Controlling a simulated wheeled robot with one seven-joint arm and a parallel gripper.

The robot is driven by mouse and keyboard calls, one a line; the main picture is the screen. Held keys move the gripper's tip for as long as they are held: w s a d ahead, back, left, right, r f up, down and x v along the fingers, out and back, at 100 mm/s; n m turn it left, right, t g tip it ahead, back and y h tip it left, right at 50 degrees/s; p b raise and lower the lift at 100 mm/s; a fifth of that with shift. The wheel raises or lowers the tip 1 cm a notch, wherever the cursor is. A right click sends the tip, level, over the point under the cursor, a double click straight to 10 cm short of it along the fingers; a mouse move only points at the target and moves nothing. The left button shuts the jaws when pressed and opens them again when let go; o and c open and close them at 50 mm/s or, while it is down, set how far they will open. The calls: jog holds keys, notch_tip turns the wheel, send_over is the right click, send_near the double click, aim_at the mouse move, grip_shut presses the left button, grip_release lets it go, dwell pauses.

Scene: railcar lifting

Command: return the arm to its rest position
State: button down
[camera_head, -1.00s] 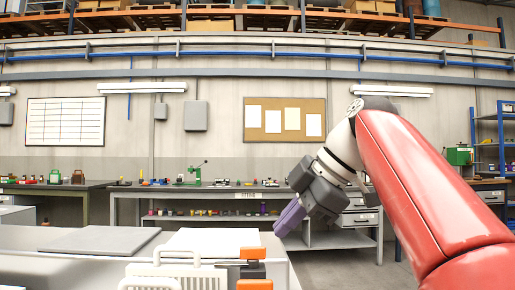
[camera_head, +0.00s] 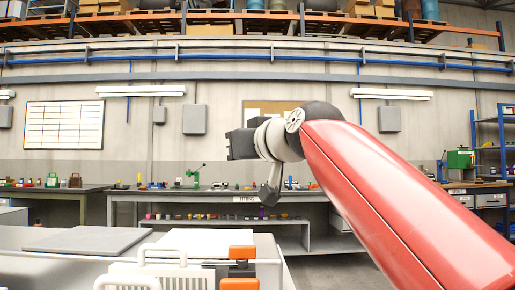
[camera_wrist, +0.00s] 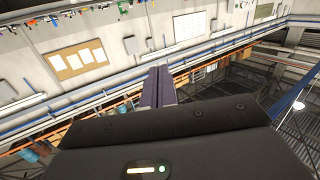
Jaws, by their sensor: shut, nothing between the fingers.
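My gripper (camera_wrist: 160,72) shows in the wrist view as two purple fingers lying side by side, shut with nothing between them. It is in the air, clear of the furniture. In the head view my red arm reaches up from the lower right to a pale wrist and dark end parts (camera_head: 241,144) in front of the wall. The fingers are not clearly seen there.
A grey worktop (camera_head: 50,242) with a flat grey plate (camera_head: 88,240) and a white crate with orange parts (camera_head: 241,252) is at the front left. A workbench (camera_head: 150,196) with small items lines the wall. A pinboard (camera_wrist: 75,60) hangs above it.

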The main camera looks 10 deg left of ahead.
jog(key=s+d+f+m+g+h, duration=0.1)
jog(key=s+d+f+m+h, duration=0.25)
jog(key=d+f, duration=0.65)
jog(key=s+d+f+m+g+h, duration=0.1)
jog(key=s+d+f+m+h, duration=0.15)
jog(key=d+f+h, duration=0.75)
jog(key=s+d+f+m+g, duration=0.1)
jog(key=s+d+f, duration=0.2)
jog(key=f, duration=0.6)
jog(key=s+d+f+m+g+y, duration=0.1)
jog(key=s+d+f+g, duration=0.1)
jog(key=s+f, duration=0.6)
jog(key=s+d+f+m+g+y, duration=0.1)
jog(key=s+d+f, duration=0.4)
jog(key=f, duration=0.6)
jog(key=shift+s+f+g, duration=0.35)
jog(key=shift+f+g, duration=0.05)
jog(key=shift+g, duration=0.2)
jog(key=shift+w+a, duration=0.1)
jog(key=shift+w, duration=0.05)
